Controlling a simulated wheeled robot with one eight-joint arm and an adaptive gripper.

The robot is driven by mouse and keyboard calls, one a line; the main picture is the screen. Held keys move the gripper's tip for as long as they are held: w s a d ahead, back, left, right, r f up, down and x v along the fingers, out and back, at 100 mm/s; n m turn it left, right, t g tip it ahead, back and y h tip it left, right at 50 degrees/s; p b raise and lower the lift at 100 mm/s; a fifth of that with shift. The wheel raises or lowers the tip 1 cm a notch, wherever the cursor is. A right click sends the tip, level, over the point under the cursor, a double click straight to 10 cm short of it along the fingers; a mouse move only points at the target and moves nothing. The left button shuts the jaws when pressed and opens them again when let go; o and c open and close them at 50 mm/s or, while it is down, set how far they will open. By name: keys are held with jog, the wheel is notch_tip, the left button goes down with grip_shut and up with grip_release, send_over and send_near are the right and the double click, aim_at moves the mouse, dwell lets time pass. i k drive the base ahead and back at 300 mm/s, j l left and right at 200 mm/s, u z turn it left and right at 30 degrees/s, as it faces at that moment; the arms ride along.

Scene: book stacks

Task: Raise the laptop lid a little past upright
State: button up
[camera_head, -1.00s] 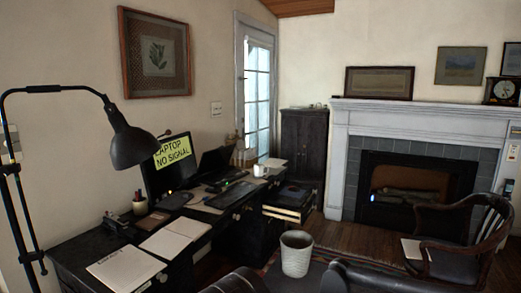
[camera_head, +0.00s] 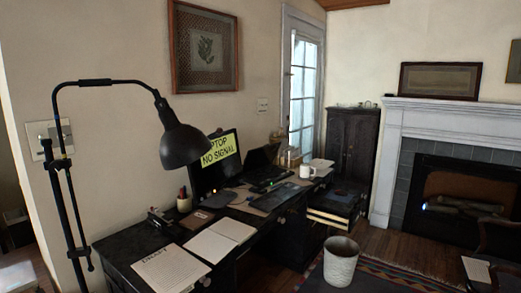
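A dark laptop (camera_head: 262,158) stands on the desk (camera_head: 125,252), right of the monitor. Its lid appears raised, but it is small and dark, so I cannot tell its exact angle. The monitor (camera_head: 205,178) carries a yellow sign reading "NO SIGNAL", partly hidden by the black lamp head. My gripper is not in view.
A black lamp (camera_head: 184,146) arches over the desk's near left.

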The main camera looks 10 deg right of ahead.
aim_at(258, 158)
jog(key=i+l, duration=0.2)
jog(key=i, duration=0.4)
jog(key=i+l, duration=0.15)
jog(key=i, duration=0.45)
jog(key=i+l+z, duration=0.1)
jog(key=i, duration=0.5)
jog(key=l, duration=0.1)
